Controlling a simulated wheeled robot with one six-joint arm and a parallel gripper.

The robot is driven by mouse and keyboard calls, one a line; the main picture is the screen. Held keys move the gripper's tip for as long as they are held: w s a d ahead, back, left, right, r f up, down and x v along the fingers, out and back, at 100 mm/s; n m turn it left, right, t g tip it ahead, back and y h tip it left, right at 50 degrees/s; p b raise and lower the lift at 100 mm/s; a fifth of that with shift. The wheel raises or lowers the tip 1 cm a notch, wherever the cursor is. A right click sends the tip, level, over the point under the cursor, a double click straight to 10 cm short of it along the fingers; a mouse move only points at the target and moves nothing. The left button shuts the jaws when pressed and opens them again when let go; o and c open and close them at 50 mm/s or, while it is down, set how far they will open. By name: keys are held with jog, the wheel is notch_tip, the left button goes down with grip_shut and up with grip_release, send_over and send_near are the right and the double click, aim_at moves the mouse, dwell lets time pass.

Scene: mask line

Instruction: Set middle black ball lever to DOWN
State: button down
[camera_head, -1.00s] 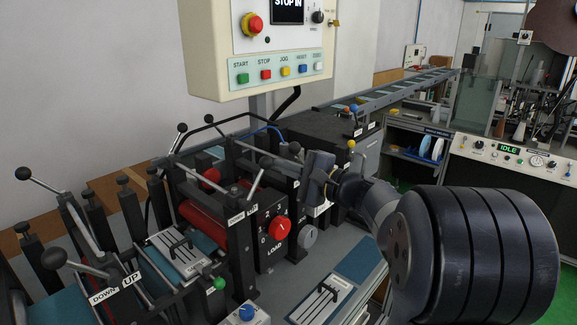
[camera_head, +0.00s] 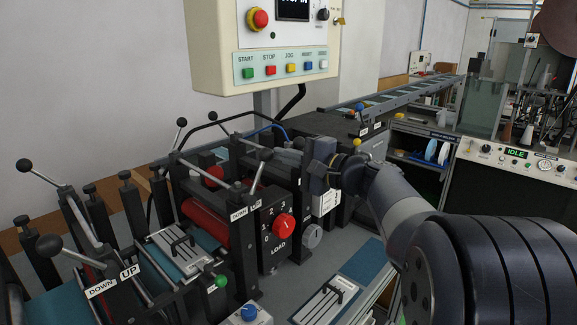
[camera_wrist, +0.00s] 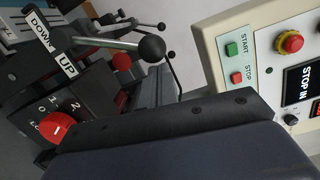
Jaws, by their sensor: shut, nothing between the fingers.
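The middle black ball lever (camera_head: 257,175) rises from the roller frame in the head view. Its black ball (camera_head: 266,154) is up and to the right of its foot, on the UP side of the DOWN/UP label (camera_head: 246,210). In the wrist view, the lever's bright rod ends in a large black ball (camera_wrist: 152,47), with the label (camera_wrist: 54,50) to its left. My gripper (camera_head: 320,165) is shut and empty, to the right of the lever and apart from it. In the wrist view its dark body (camera_wrist: 190,150) fills the bottom. The fingertips are hard to make out.
A left ball lever (camera_head: 75,254) with its own DOWN/UP label stands at the front left. Other black ball levers rise behind. A red LOAD knob (camera_head: 284,227) sits below the middle lever. The control box (camera_head: 268,40) hangs above.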

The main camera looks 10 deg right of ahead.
jog(key=s+a+r+n+h+b, duration=0.1)
jog(key=s+a+r+n+b, duration=0.1)
jog(key=s+a+n+b, duration=0.4)
jog(key=a+n+b, duration=0.4)
jog(key=n+b, duration=0.2)
jog(key=b, duration=0.2)
jog(key=shift+s+r+g+h+b, duration=0.25)
jog(key=shift+s+g+h+b, duration=0.05)
jog(key=shift+s+b, duration=0.1)
jog(key=shift+a, duration=0.1)
